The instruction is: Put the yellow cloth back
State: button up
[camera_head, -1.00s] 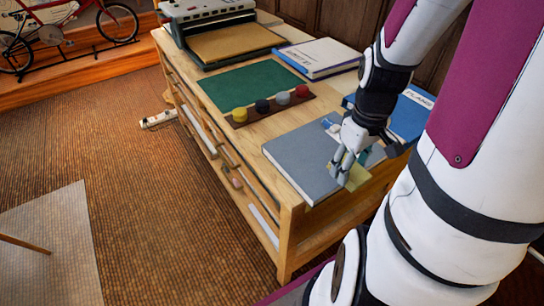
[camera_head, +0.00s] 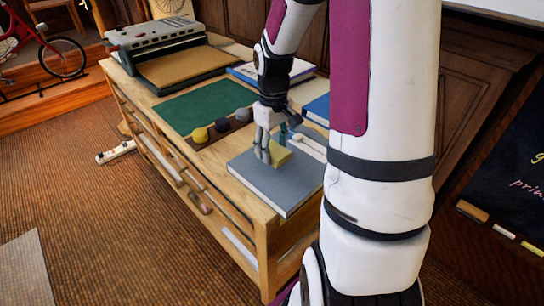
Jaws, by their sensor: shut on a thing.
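The yellow cloth (camera_head: 280,157) is a small yellowish piece at my gripper (camera_head: 265,153). My gripper points down with its fingers closed on the cloth, over the grey board (camera_head: 271,182) near the right end of the wooden cabinet. I cannot tell whether the cloth touches the board. A brown strip (camera_head: 216,131) holds several round pieces, among them a yellow one (camera_head: 200,135), left of my gripper. My arm hides part of the cabinet's right end.
A green mat (camera_head: 195,105), a machine with a tan bed (camera_head: 185,70) and a white-and-blue book (camera_head: 240,75) lie on the cabinet. A blue binder (camera_head: 318,108) is behind my gripper. A white power strip (camera_head: 116,152) lies on the floor.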

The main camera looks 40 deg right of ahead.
aim_at(273, 148)
jog(key=shift+w+f+b, duration=0.1)
jog(key=shift+f+b, duration=0.3)
jog(key=shift+f, duration=1.35)
jog(key=shift+f, duration=0.1)
jog(key=o, duration=1)
